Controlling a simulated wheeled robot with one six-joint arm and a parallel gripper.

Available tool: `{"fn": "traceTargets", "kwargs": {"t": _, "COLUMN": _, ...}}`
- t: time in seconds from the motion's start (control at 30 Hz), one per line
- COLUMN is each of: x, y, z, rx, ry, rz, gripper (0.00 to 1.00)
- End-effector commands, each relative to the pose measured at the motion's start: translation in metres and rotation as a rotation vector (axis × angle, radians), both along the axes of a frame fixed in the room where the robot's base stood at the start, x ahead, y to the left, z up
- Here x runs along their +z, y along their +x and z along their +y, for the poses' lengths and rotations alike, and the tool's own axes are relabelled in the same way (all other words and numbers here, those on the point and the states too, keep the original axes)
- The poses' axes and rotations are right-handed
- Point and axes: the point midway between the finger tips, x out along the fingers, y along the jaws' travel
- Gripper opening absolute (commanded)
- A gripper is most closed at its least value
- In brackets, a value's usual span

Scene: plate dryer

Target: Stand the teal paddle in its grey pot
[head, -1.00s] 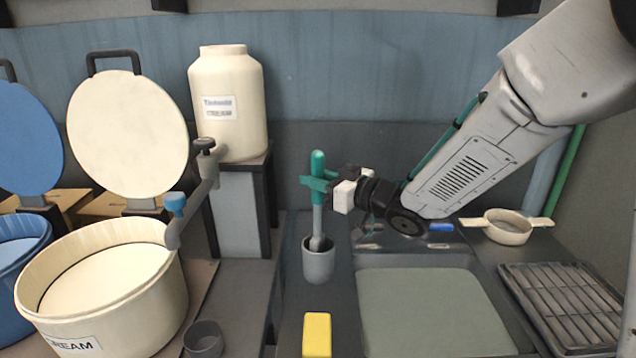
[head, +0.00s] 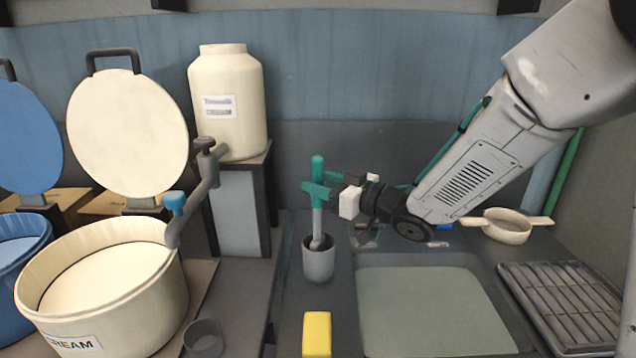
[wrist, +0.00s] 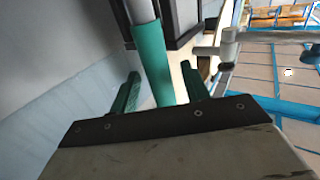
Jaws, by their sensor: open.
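The teal paddle (head: 317,168) stands nearly upright in the grey pot (head: 318,264), its grey shaft and lower end inside the pot's mouth. The bottom of the paddle is hidden by the pot wall. My gripper (head: 314,193) is at the teal handle, above the pot, reaching in from the right. In the wrist view my gripper's teal fingers (wrist: 160,88) are spread apart, with the paddle's teal handle (wrist: 151,62) between them and visible space on each side. The pot is not clear in the wrist view.
A yellow block (head: 317,333) lies in front of the pot. A sink basin (head: 425,310) is to the right, with a strainer (head: 507,228) behind it and a drying rack (head: 565,305) beside it. A cream tub (head: 110,295) and small grey cup (head: 204,338) are left.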

Motion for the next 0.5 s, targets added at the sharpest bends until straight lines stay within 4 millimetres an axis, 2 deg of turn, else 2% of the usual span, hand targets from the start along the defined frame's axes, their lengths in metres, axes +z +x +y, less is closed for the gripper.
{"fn": "traceTargets", "kwargs": {"t": 0.3, "x": 0.002, "y": -0.04, "z": -0.056, "rx": -0.005, "ry": 0.0, "rz": -0.003, "gripper": 0.47}}
{"fn": "traceTargets", "kwargs": {"t": 0.5, "x": 0.001, "y": -0.058, "z": -0.08, "rx": -0.004, "ry": 0.001, "rz": -0.001, "gripper": 0.47}}
